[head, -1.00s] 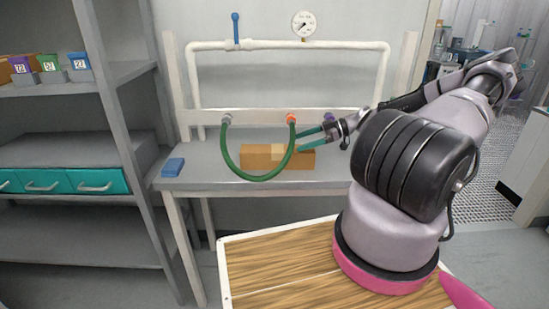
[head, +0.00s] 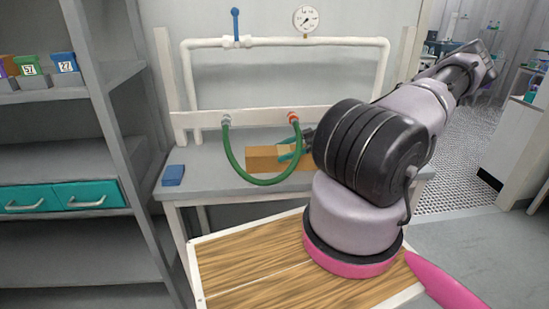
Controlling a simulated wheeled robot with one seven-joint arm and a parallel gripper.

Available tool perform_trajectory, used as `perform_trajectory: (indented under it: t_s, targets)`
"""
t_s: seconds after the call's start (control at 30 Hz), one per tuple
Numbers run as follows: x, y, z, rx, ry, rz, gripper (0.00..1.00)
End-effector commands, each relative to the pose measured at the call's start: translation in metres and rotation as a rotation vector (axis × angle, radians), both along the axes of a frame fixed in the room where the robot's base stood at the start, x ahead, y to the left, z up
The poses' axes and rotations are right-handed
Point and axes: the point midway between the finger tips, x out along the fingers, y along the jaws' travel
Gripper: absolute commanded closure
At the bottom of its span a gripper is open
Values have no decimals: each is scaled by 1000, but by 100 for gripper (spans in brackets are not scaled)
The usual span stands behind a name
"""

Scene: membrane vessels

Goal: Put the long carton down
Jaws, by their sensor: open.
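The long carton (head: 263,160) is a brown box on the grey bench, behind the hanging loop of a green hose (head: 235,165). Its right part is hidden by my arm. My gripper (head: 290,151) has teal fingers and is at the carton's upper right, beside the hose. The fingers are open. I cannot tell whether they touch the carton.
White pipes with a gauge (head: 306,19) and a blue-handled valve (head: 236,25) stand behind the bench (head: 215,180). A blue block (head: 173,175) lies at the bench's left end. Grey shelves with teal drawers (head: 90,194) stand at the left. Open floor is at the right.

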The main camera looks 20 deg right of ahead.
Motion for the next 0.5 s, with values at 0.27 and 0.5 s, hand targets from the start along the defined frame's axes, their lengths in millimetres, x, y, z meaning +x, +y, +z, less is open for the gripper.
perform_trajectory:
  t_s: [0.27,0.5]
  targets:
    - [0,0,0,0,-1,0,50]
    - [1,0,1,1,-1,0,100]
